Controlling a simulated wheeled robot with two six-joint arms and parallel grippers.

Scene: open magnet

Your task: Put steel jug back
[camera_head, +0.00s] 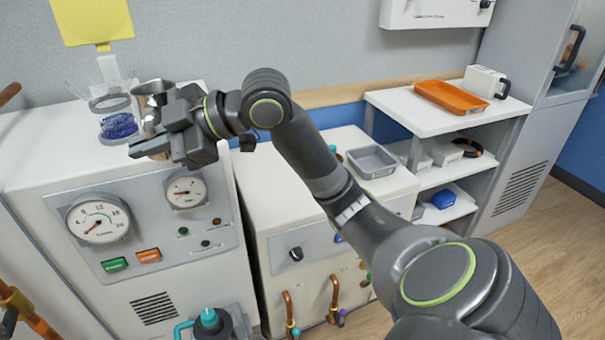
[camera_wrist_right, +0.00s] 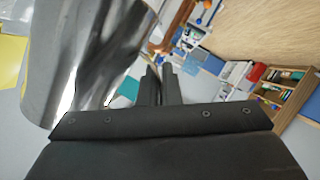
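The steel jug (camera_head: 152,100) is shiny metal and appears roughly upright above the top of the white gauge cabinet (camera_head: 40,150). It fills the upper left of the right wrist view (camera_wrist_right: 75,55). My right gripper (camera_head: 142,150) points left, close in front of the jug, and hides its lower part. In the right wrist view its fingers (camera_wrist_right: 160,87) are close together beside the jug. They appear shut on its handle side, though the contact itself is hidden. I cannot tell whether the jug's base touches the cabinet. My left gripper is not in view.
A clear glass vessel with blue contents (camera_head: 118,125) stands just left of the jug. A grey tray (camera_head: 372,160) sits on the lower white cabinet (camera_head: 262,185). An orange tray (camera_head: 450,97) and a white box (camera_head: 484,82) stand on the white shelf unit (camera_head: 400,105).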

